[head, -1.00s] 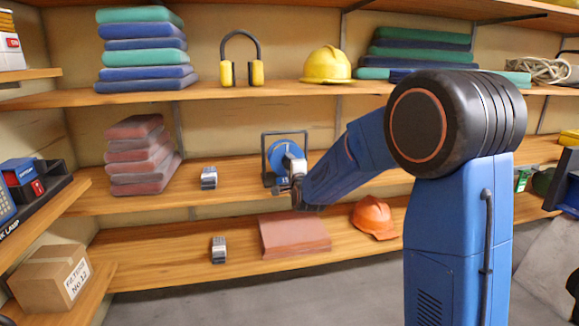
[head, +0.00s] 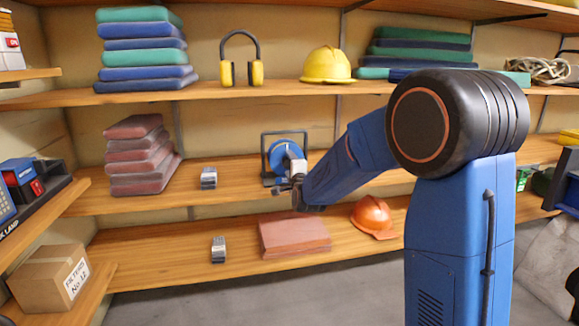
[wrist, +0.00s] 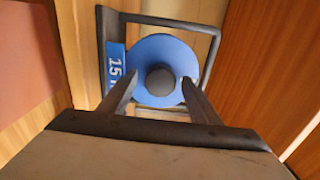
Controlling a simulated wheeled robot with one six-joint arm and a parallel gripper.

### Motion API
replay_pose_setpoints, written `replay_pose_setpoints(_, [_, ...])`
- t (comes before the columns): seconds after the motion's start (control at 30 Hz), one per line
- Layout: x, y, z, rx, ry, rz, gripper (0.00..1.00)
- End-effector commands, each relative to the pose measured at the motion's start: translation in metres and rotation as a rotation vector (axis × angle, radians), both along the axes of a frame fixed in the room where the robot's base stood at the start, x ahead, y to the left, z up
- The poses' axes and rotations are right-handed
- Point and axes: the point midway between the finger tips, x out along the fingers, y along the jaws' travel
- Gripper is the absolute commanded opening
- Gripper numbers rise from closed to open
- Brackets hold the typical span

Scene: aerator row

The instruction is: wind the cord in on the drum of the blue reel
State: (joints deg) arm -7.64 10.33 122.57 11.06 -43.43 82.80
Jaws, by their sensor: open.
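The blue reel (head: 287,157) stands on the middle shelf in a dark frame, partly hidden by my arm in the head view. In the wrist view its round blue drum (wrist: 165,52) faces me, with a dark hub in the middle and a blue label reading "15" on the left. My gripper (wrist: 160,88) is open, its two fingers pointing at the drum, one on each side of its lower part. It also shows small in front of the reel in the head view (head: 290,186). I cannot make out the cord or tell if the fingers touch the drum.
A small grey object (head: 208,178) stands left of the reel. Below are a flat reddish stack (head: 294,235) and an orange helmet (head: 372,217). The shelf above (head: 280,92) holds yellow ear defenders (head: 241,72) and a yellow helmet (head: 326,66). Shelf space beside the reel is bare.

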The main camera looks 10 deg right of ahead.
Motion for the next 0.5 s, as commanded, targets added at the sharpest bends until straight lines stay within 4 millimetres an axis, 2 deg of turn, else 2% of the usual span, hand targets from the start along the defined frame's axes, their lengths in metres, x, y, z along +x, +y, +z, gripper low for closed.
replay_pose_setpoints(0.17, [-0.023,0.000,0.001,0.000,0.000,0.000,0.57])
replay_pose_setpoints(0.5, [-0.088,0.000,0.000,0.000,0.000,0.001,0.57])
